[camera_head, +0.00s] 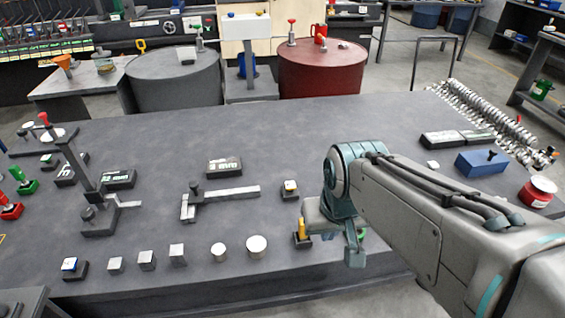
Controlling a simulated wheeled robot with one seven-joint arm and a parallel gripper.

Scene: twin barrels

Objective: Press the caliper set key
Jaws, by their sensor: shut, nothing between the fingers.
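The caliper (222,196) lies flat on the dark table, left of my arm, with its bar running to the right. A small display block (224,167) with pale digits stands behind it. A small black key block (290,189) with a pale, yellowish top sits just right of the caliper bar. A yellow-topped key (302,233) stands nearer the front, beside my gripper. I cannot read labels on either key. My gripper (354,254) is shut and empty, low over the front table edge, right of the yellow-topped key. A green thing (362,235) is mostly hidden behind it.
A height gauge (97,208) and displays stand at the left. A blue-topped key (71,266), metal blocks (147,260) and two round discs (256,246) line the front. A blue box (481,161) and red button (540,190) are at the right. Grey and red barrels (320,68) stand behind.

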